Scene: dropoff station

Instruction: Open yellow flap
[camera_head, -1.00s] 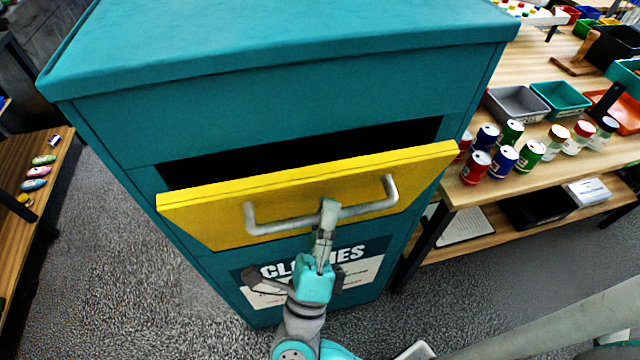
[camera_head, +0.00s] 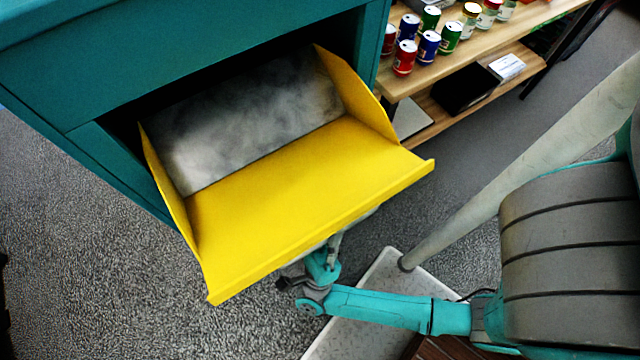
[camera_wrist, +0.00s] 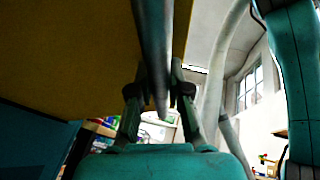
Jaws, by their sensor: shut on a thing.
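The yellow flap (camera_head: 300,190) is tilted far out from the teal bin (camera_head: 200,50), with its inside facing up and its side walls showing. A grey panel (camera_head: 262,115) shows behind it in the opening. The flap's underside (camera_wrist: 70,50) fills the left of the wrist view. My gripper (camera_head: 335,240) is under the flap's front edge, mostly hidden there in the head view. In the wrist view my gripper (camera_wrist: 162,100) has its fingers on either side of the grey bar handle (camera_wrist: 152,45), shut on it.
A wooden shelf table (camera_head: 395,88) stands to the right of the bin with several cans (camera_head: 428,45) and jars (camera_head: 470,14) on it. A black box (camera_head: 465,88) lies on its lower shelf. Grey carpet (camera_head: 90,240) is clear at the left.

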